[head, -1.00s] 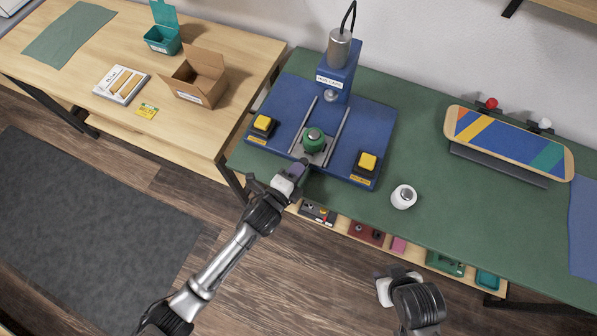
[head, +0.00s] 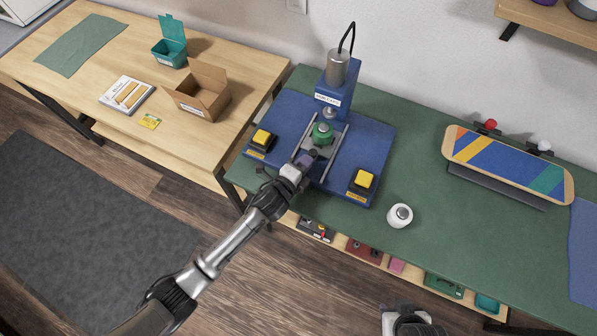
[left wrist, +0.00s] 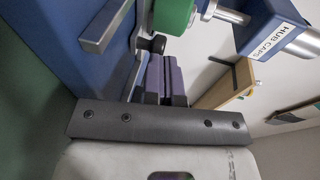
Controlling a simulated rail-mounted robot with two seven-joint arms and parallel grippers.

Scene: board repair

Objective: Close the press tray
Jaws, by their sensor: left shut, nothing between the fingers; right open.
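The blue hub caps press (head: 375,140) stands on the green bench. Its sliding tray (head: 313,150) lies between two metal rails and carries a round green piece (head: 323,133), close below the press ram (head: 328,113). My left gripper (head: 307,160) is shut and empty, with its purple fingertips at the tray's front edge; exact contact is hidden. In the left wrist view the purple fingers (left wrist: 165,78) point toward a dark knob just below the green piece (left wrist: 172,14). My right gripper (head: 402,318) is partly cut off at the bottom edge, away from the press.
Yellow buttons (head: 262,138) (head: 363,181) flank the rails. A white bottle (head: 399,216) stands right of the press, and a striped skateboard deck (head: 508,162) lies further right. Below the bench front is a shelf with small parts (head: 363,250). An open cardboard box (head: 201,92) is on the left table.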

